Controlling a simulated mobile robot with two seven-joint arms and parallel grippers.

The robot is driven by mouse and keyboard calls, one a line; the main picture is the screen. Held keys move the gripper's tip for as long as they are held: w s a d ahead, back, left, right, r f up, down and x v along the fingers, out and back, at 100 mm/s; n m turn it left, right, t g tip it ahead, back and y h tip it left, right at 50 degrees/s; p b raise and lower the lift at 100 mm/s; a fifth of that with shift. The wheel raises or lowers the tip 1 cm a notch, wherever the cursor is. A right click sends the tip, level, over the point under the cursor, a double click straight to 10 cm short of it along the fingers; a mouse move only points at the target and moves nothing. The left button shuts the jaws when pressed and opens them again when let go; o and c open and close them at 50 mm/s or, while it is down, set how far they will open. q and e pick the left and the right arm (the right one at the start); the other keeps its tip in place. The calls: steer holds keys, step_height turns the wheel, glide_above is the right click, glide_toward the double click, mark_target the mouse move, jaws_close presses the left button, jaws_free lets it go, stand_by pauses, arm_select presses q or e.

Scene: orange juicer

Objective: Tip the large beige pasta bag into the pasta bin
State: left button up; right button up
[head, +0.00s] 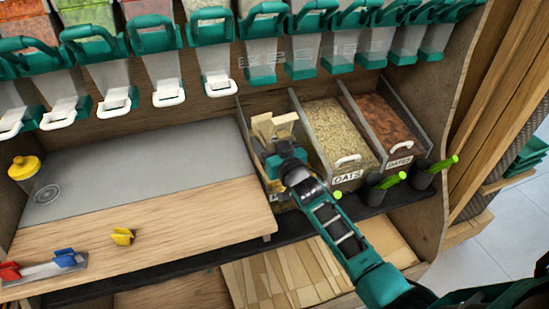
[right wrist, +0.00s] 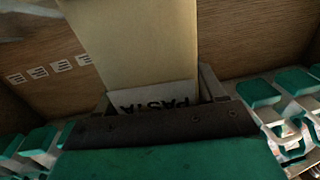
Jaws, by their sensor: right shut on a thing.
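My right gripper (head: 277,152) is over the leftmost of three open bins and is shut on the beige pasta bag (head: 263,128). In the head view the bag's beige end shows just beyond the gripper, at the back of that bin. In the right wrist view the bag (right wrist: 130,40) fills the middle, running up from the jaw (right wrist: 160,125). A white label reading PASTA, upside down, shows by the jaw. The pasta bin (head: 245,135) is that leftmost bin. Its front and much of its inside are hidden by my arm. My left gripper is out of view.
The oats bin (head: 338,130) and dates bin (head: 390,118) stand just right, both filled. Green-handled scoops (head: 385,184) stand at their front. Dispensers (head: 215,60) hang above. A yellow-lidded jar (head: 25,170) and yellow clip (head: 122,236) are on the left counter, which is mostly clear.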

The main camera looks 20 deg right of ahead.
steer(key=shift+s+r+p, duration=0.15)
steer(key=shift+s+p, duration=0.9)
steer(key=shift+s, duration=0.25)
steer(key=s+p, duration=0.3)
steer(key=s, duration=0.2)
steer(key=shift+s+a, duration=0.2)
